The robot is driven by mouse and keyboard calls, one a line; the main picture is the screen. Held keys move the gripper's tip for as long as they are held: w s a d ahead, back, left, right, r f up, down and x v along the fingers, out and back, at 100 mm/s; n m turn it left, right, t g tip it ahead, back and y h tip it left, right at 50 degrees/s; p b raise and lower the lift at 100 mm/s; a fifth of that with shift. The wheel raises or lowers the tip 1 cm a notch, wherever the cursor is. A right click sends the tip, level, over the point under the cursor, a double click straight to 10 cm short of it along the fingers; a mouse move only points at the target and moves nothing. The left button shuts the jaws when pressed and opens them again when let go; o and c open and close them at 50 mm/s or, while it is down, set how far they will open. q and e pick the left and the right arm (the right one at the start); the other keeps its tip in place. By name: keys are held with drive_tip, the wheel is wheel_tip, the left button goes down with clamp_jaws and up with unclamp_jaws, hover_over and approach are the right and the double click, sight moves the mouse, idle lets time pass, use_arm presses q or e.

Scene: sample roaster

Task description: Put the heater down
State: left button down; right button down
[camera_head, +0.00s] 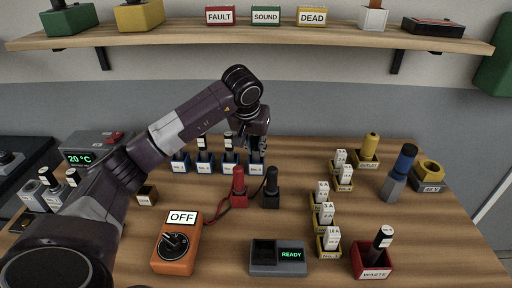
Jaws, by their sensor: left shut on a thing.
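My left gripper (258,143) points down at the back of the table, shut on a dark heater (257,157) that is mostly hidden by the fingers. The heater is upright at the rightmost blue holder (256,171) of the row; I cannot tell whether it is seated in it or just above. Similar dark heaters with white tops stand in the other blue holders, such as the one just to the left (230,156). My right gripper is not in view.
Red (238,187) and black (271,188) upright blocks with cables stand just in front. An orange OFF switch box (178,247), a READY unit (277,270) and a red WASTE bin (372,262) are nearer. Yellow holders stand right. A shelf (240,37) hangs above.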

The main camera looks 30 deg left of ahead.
use_arm(q)
drive_tip(key=shift+d, duration=0.1)
drive_tip(key=c, duration=1.8)
unclamp_jaws()
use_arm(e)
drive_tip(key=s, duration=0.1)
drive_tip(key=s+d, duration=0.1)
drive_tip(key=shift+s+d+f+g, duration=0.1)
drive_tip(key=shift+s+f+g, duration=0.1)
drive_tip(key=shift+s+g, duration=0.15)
use_arm(q)
drive_tip(key=shift+r, duration=0.3)
drive_tip(key=b+v, duration=0.1)
drive_tip(key=v, duration=1)
drive_tip(key=shift+s+r, duration=0.2)
drive_tip(key=shift+r, duration=0.05)
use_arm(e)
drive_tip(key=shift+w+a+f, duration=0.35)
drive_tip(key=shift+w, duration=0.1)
